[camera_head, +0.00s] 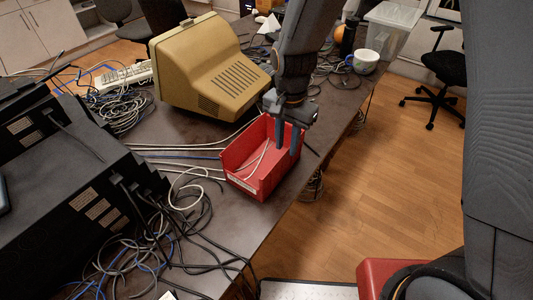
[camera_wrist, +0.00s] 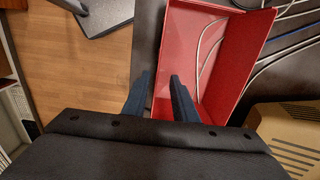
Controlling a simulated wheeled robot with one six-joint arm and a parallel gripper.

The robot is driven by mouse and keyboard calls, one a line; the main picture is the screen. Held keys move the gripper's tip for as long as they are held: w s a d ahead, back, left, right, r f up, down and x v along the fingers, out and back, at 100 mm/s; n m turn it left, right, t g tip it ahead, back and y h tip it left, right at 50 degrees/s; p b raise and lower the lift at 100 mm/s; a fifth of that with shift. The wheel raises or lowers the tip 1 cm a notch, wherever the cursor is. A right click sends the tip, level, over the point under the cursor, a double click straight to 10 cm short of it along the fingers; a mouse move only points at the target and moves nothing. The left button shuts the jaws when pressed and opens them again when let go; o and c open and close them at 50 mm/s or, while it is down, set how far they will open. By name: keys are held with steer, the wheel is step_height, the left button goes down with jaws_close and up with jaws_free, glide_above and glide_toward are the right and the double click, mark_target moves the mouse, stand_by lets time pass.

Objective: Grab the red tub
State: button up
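The red tub (camera_head: 274,178) is an open bin standing upright on the dark table, close to its right edge, with white cables inside. In the wrist view the tub (camera_wrist: 243,52) fills the upper right of the middle. My gripper (camera_head: 287,152) reaches down at the tub's right side wall. Its two blue-grey fingers are apart, and in the wrist view the gripper (camera_wrist: 159,76) has one fingertip on each side of that wall's rim. A gap shows between the fingers and the wall; I cannot tell whether either finger touches it.
A beige monitor (camera_head: 208,68) stands behind the tub. Black network boxes (camera_head: 60,205) and tangled cables lie to the left. A white mug (camera_head: 366,62) and a clear bin (camera_head: 393,28) are farther back. Wooden floor is open right of the table, with a black chair (camera_head: 443,70).

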mark_target(286, 163)
steer(key=shift+s+d+f+p, duration=0.15)
steer(key=shift+f+p, duration=0.45)
steer(key=shift+f, duration=1)
steer(key=shift+s+f+p, duration=0.15)
steer(key=shift+f+p, duration=0.4)
steer(key=shift+f, duration=1.7)
jaws_close()
